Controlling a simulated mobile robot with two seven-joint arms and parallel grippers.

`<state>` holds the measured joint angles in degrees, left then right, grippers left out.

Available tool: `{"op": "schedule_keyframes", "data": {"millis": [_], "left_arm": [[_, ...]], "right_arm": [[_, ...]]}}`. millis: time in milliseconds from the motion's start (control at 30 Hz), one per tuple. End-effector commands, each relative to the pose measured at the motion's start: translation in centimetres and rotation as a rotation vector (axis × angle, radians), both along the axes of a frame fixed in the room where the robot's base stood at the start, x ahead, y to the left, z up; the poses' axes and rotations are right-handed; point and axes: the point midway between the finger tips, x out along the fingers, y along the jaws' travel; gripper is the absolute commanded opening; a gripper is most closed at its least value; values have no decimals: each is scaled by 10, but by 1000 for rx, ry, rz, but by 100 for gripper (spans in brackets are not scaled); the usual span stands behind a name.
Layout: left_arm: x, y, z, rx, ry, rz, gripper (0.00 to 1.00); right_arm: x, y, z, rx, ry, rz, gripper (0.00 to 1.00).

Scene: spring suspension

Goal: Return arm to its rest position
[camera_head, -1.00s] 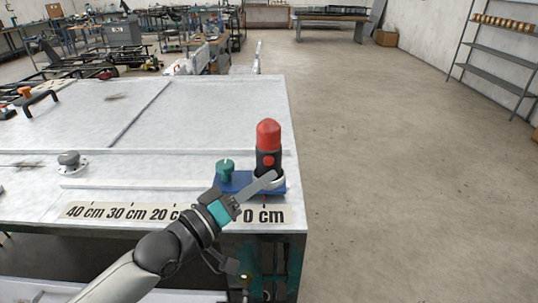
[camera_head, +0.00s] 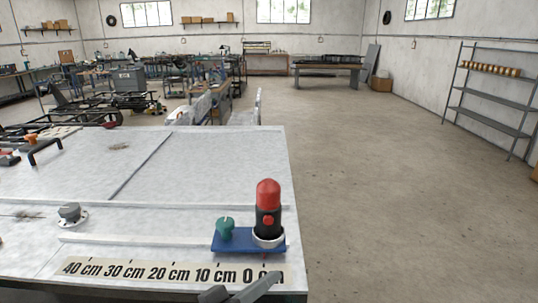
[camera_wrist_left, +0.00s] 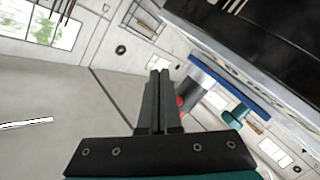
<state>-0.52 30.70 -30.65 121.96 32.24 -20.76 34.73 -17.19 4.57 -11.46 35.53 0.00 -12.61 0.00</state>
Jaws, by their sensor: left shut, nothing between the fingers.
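My left gripper (camera_head: 240,290) shows at the bottom edge of the head view, in front of the machine top's near edge. It is shut and empty; the rest of my arm is out of the frame. In the left wrist view its two fingers (camera_wrist_left: 158,100) are together. Above it in the head view stands a black device with a red cap (camera_head: 268,208), upright in a white ring on a blue plate (camera_head: 232,243). A green knob (camera_head: 225,228) is on the plate's left. The gripper is apart from the device. My right gripper is not in view.
The white machine top (camera_head: 210,165) bears a centimetre scale (camera_head: 150,272) along its near edge. A grey knob (camera_head: 69,213) and a black handle (camera_head: 45,150) are at left. The floor (camera_head: 400,210) to the right is clear, with a shelf rack (camera_head: 490,110) beyond.

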Motion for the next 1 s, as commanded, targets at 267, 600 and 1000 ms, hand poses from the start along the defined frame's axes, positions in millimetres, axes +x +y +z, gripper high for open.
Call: {"op": "schedule_keyframes", "data": {"millis": [267, 600, 1000], "left_arm": [[-49, 38, -74, 449, 166, 66, 0], [-139, 120, -137, 869, 508, 81, 0], [-187, 155, -219, 1019, 727, 39, 0]], "right_arm": [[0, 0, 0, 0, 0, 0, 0], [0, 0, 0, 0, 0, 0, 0], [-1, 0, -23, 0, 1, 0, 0]]}}
